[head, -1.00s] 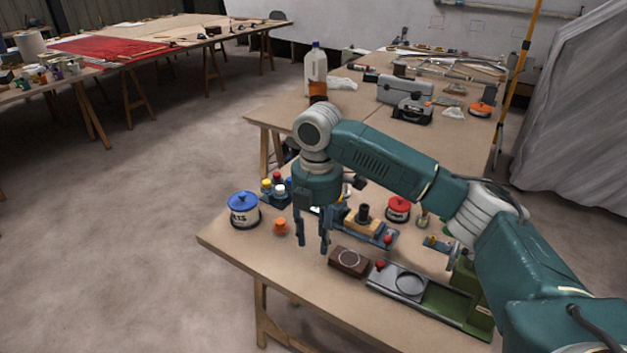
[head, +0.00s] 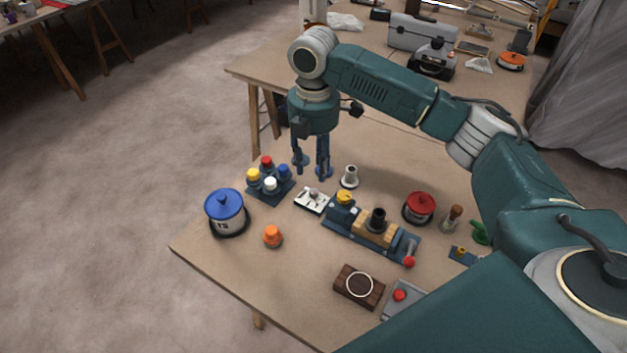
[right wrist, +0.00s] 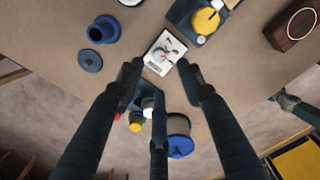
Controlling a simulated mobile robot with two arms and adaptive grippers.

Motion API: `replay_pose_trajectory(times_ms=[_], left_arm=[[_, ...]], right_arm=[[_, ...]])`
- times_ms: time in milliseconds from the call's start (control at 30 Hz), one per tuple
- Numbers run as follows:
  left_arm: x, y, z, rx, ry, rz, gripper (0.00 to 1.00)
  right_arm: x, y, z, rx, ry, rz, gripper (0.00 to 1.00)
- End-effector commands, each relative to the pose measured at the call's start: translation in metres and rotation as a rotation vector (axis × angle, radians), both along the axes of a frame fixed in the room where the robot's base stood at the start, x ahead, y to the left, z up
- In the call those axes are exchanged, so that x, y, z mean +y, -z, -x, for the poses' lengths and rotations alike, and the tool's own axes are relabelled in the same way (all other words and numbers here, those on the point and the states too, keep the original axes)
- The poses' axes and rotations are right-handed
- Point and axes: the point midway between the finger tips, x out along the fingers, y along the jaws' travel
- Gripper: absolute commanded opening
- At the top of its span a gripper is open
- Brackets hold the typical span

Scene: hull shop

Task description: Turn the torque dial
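The torque dial seems to be the small grey knob with a red mark on a white plate (head: 312,200), left of centre on the near table. In the right wrist view the plate (right wrist: 164,53) lies just beyond and between my fingertips. My right gripper (head: 312,172) points down above the table, its fingers spread and empty. It also shows in the right wrist view (right wrist: 160,80), apart from the knob as far as I can see. A dark part at that view's right edge may belong to my left arm; no left fingers show clearly.
Close by are a rack of coloured caps (head: 269,180), a blue-lidded pot (head: 227,213), an orange knob (head: 272,236) and a blue-based fixture (head: 345,216). A wooden block with a ring (head: 359,287) sits nearer. Bare tabletop lies between them.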

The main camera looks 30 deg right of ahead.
Motion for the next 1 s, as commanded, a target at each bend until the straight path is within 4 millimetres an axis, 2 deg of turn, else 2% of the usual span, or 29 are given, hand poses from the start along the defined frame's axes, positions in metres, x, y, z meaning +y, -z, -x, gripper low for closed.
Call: replay_pose_trajectory(times_ms=[67, 167, 267, 400, 567, 833, 867, 1000], left_arm=[[0.003, -0.001, 0.014, 0.019, 0.001, -0.004, 0.4], [0.004, -0.002, 0.021, 0.029, 0.001, -0.005, 0.4], [0.004, -0.003, 0.019, 0.024, 0.001, -0.005, 0.4], [0.001, -0.005, 0.001, 0.0, 0.0, -0.001, 0.4], [-0.004, -0.007, -0.019, -0.03, -0.002, 0.006, 0.4], [-0.005, -0.006, -0.008, -0.014, -0.002, 0.006, 0.4], [-0.005, -0.005, -0.006, -0.011, -0.002, 0.007, 0.4], [-0.004, -0.005, 0.001, 0.0, -0.003, 0.005, 0.4]], right_arm=[[-0.001, 0.016, 0.001, 0.005, 0.001, 0.001, 0.37], [-0.001, 0.036, 0.001, 0.004, 0.001, 0.002, 0.37], [-0.001, 0.054, 0.001, 0.004, 0.0, 0.002, 0.37], [-0.001, 0.073, 0.001, 0.002, 0.0, 0.001, 0.37], [0.0, 0.083, 0.0, 0.0, 0.0, 0.0, 0.37], [0.0, 0.085, 0.0, 0.0, 0.0, 0.0, 0.37], [0.0, 0.085, 0.0, 0.0, 0.0, 0.0, 0.35], [0.0, 0.085, 0.0, 0.0, 0.0, 0.0, 0.07]])
